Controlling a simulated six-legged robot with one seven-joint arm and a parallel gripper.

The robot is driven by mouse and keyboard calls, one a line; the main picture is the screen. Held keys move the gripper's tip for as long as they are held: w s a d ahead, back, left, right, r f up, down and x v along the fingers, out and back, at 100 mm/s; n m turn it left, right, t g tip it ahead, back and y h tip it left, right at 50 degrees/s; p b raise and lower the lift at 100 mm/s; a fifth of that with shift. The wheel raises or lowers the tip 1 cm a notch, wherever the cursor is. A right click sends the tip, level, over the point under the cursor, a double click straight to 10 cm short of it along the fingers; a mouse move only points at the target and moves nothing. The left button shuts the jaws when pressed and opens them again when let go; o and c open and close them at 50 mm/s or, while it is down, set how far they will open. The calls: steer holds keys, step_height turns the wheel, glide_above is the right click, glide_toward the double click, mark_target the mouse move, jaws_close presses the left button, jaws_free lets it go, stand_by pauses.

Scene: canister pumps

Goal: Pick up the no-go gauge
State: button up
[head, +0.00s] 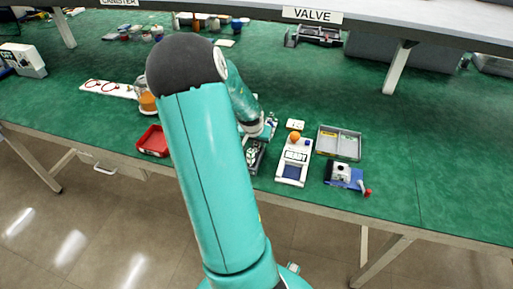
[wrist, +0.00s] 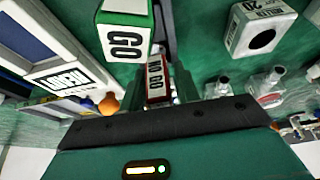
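The no-go gauge (wrist: 158,82) is a block with red edges and a white "NO GO" label. In the wrist view it sits between the two dark fingers of my gripper (wrist: 160,90). I cannot tell whether the fingers touch it or stand slightly apart from it. The go gauge (wrist: 124,38), a white and green block marked "GO", stands beside it at upper left, outside the fingers. In the head view my gripper (head: 257,140) is low over the bench, partly hidden by my arm, and the gauges cannot be made out clearly there.
A white device with a "READY" label (head: 295,160) and an orange knob stands right of my gripper. A grey tray (head: 325,142) and a blue fixture with a red knob (head: 345,176) lie further right. A red bin (head: 153,141) is at left.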

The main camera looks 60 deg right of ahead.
jaws_close()
steer(key=shift+r, duration=0.1)
